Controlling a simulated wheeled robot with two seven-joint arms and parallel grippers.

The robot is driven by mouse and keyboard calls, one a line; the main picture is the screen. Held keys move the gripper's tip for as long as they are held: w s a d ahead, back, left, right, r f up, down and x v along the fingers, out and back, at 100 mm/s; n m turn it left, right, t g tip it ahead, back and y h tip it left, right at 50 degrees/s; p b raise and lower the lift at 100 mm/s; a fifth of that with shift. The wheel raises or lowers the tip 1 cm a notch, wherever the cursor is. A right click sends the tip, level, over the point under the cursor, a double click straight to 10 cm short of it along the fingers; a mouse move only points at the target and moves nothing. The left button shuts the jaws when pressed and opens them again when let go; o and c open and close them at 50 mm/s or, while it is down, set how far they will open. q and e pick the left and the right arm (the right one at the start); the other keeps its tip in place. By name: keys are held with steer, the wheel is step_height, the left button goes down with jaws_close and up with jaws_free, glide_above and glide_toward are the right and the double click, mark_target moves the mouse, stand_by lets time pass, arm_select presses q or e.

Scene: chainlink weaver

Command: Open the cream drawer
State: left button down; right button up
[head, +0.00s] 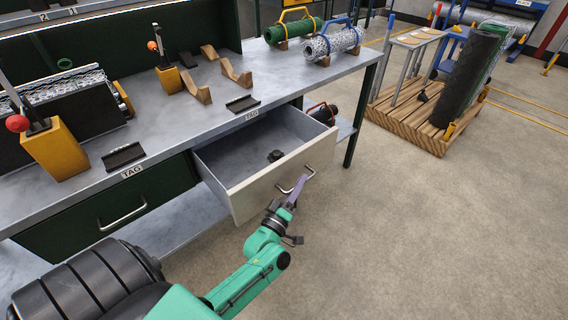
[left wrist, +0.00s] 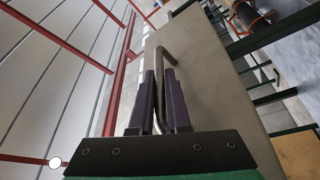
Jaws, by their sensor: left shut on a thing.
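The cream drawer (head: 281,178) is pulled out from under the workbench, and its inside shows in the head view. A small dark object (head: 275,156) lies on its floor. The drawer's metal bar handle (head: 309,172) is on the front face. My left gripper (head: 296,188) has its purple fingers at this handle. In the left wrist view the two fingers (left wrist: 158,95) are shut around the bar handle (left wrist: 165,58), with the cream drawer front (left wrist: 210,75) behind it. My right gripper is not in view.
A dark green drawer (head: 122,218) beside it is closed. The grey workbench top (head: 215,118) carries wooden cradles, yellow blocks with levers and mesh rolls. A wooden pallet (head: 412,121) with a dark roll stands at the back right. The floor (head: 430,220) right of the drawer is clear.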

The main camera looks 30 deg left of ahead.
arm_select(q)
steer(key=shift+s+d+p, duration=0.15)
steer(key=shift+s+d, duration=0.05)
steer(key=shift+d, duration=0.5)
steer(key=shift+s+d+p, duration=0.1)
steer(key=shift+s+d, duration=0.15)
steer(key=shift+d, duration=0.5)
steer(key=shift+s+d+p, duration=0.15)
steer(key=shift+s+d, duration=0.05)
steer(key=shift+d, duration=0.5)
steer(key=c, duration=0.9)
jaws_free()
steer(key=v, duration=1.4)
steer(key=shift+s+f+b, duration=0.1)
steer(key=shift+s+b, duration=0.2)
steer(key=shift+b, duration=0.1)
